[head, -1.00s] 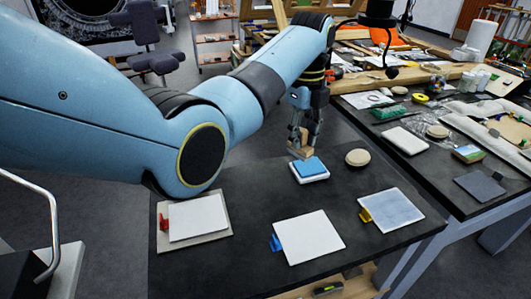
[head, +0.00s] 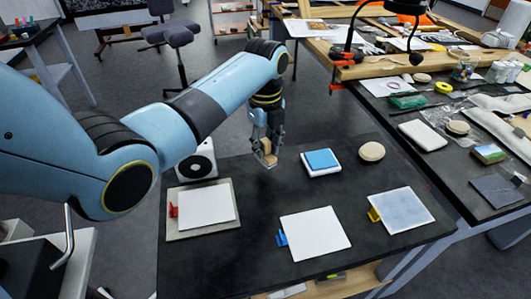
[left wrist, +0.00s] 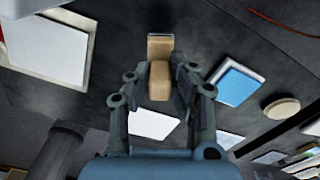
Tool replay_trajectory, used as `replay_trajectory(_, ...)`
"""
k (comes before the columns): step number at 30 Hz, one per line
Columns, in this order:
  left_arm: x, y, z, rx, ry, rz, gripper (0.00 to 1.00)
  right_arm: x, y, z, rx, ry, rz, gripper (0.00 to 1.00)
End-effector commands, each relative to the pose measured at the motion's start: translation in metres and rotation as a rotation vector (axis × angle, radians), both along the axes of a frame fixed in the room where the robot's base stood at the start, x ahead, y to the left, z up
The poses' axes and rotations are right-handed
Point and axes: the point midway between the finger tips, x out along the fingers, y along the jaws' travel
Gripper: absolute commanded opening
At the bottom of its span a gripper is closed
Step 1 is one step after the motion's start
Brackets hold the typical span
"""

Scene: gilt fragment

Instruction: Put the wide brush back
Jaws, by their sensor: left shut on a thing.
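My left gripper (head: 267,150) is shut on the wide brush (head: 270,160), a pale wooden block, and holds it above the dark bench, left of the blue pad. In the left wrist view the brush (left wrist: 160,78) shows as a tan block between the fingers; its bristles cannot be made out. The blue pad (head: 322,159) lies on a white base. A round beige disc (head: 371,151) lies right of it. My right gripper is not in view.
Three pale sheets lie along the bench front: one with a red clip (head: 207,207), one with a blue clip (head: 316,235), one with a yellow clip (head: 403,210). A white box with a black round face (head: 198,160) stands at the back left. A cluttered table adjoins on the right.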

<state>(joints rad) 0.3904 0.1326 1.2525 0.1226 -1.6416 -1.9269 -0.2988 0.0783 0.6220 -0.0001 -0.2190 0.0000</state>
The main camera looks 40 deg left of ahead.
Motion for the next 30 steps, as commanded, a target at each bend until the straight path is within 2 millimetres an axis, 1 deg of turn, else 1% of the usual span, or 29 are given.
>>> replay_trajectory(3, -0.002, 0.0, -0.018, -0.001, 0.006, 0.001, 0.0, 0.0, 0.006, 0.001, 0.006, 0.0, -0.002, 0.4)
replay_trajectory(7, -0.001, 0.0, -0.035, -0.001, 0.003, 0.001, 0.0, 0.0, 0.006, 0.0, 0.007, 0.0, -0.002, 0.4)
replay_trajectory(9, -0.001, 0.0, -0.039, 0.0, 0.002, 0.0, 0.0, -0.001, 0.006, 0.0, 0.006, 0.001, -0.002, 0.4)
replay_trajectory(16, -0.001, -0.001, -0.039, 0.0, 0.002, 0.0, 0.0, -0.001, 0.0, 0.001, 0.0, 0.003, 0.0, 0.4)
replay_trajectory(19, -0.001, 0.0, -0.042, 0.0, 0.002, 0.0, 0.0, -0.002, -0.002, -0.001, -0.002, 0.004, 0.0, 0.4)
replay_trajectory(20, -0.001, 0.0, -0.041, 0.0, 0.002, 0.0, 0.23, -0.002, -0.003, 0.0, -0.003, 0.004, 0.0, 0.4)
replay_trajectory(24, -0.001, -0.001, -0.041, 0.0, 0.002, 0.0, 0.41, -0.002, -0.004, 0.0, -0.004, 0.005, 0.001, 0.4)
replay_trajectory(30, -0.001, 0.0, -0.041, 0.0, 0.002, 0.0, 0.43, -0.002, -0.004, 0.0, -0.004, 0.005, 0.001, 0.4)
